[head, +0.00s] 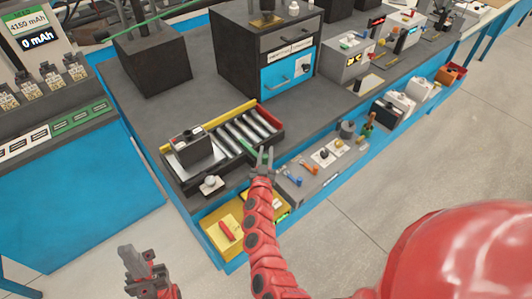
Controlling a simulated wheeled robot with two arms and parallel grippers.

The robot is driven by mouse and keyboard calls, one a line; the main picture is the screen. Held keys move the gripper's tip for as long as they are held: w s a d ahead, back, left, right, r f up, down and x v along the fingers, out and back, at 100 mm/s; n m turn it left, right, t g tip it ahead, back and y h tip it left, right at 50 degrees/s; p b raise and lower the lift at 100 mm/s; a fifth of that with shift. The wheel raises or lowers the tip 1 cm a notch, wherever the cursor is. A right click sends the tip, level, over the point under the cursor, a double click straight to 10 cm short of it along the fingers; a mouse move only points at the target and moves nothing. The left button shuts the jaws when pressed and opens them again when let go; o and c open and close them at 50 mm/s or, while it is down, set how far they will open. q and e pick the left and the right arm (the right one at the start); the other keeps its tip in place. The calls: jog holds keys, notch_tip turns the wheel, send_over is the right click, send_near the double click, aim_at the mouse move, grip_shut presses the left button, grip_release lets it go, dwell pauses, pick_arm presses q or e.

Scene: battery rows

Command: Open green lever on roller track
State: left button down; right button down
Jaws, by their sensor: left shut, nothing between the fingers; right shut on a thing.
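The roller track (243,131) lies on the grey bench, with several silver rollers, a yellow back rail and a red end piece. The green lever (248,147) is at the front edge of the track, partly hidden by my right gripper. My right gripper (264,158) reaches in from below and is shut on the green lever. My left gripper (133,259) is at the bottom left, low in front of the bench, shut and empty.
A grey panel (322,171) with small coloured switches sits right of my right gripper. A yellow box with a red handle (226,232) is below the track. A dark cabinet with a blue drawer (287,72) and a black box (153,64) stand behind.

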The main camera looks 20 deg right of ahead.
aim_at(264, 143)
dwell(0.6)
